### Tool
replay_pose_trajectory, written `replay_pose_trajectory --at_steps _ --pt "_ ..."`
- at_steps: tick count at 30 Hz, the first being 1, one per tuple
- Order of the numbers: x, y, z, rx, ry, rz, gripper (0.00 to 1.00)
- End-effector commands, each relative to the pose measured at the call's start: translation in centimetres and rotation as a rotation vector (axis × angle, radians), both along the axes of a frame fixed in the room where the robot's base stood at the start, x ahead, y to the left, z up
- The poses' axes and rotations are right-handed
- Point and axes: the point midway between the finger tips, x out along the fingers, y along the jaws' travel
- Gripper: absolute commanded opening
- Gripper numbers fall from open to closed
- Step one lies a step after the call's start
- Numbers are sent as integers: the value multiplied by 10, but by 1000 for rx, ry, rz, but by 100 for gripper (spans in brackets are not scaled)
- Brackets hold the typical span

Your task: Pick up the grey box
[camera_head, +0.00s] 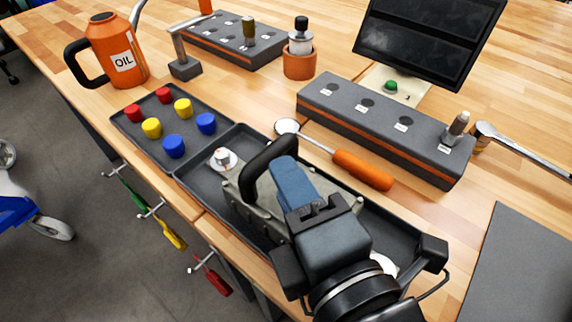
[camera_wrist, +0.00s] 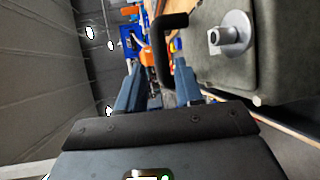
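The grey box (camera_head: 237,203) lies in the larger dark tray on the bench. It has a black arched handle (camera_head: 262,168) and a pale round knob with a bolt on top. The wrist view shows the box's grey face (camera_wrist: 285,55) with the knob at right, and the handle (camera_wrist: 165,50) near the middle. My gripper (camera_wrist: 158,88) has its two blue fingers apart, with the handle appearing in line with the gap between them. In the head view my gripper (camera_head: 292,182) is over the box, close to the handle, and hides much of the box.
A smaller tray (camera_head: 127,120) with red, yellow and blue caps lies to the left. An orange-handled tool (camera_head: 362,170) and a grey holder block (camera_head: 320,105) are to the right. An oil can (camera_head: 112,48) and a monitor (camera_head: 425,40) stand behind.

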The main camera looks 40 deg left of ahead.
Motion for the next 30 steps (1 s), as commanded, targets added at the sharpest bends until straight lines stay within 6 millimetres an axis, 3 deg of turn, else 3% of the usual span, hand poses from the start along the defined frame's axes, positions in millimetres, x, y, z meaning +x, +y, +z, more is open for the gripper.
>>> replay_pose_trajectory --at_steps 21,30 --pt "38 62 -15 -2 -5 4 36" --pt "41 65 -17 -2 -4 3 36"
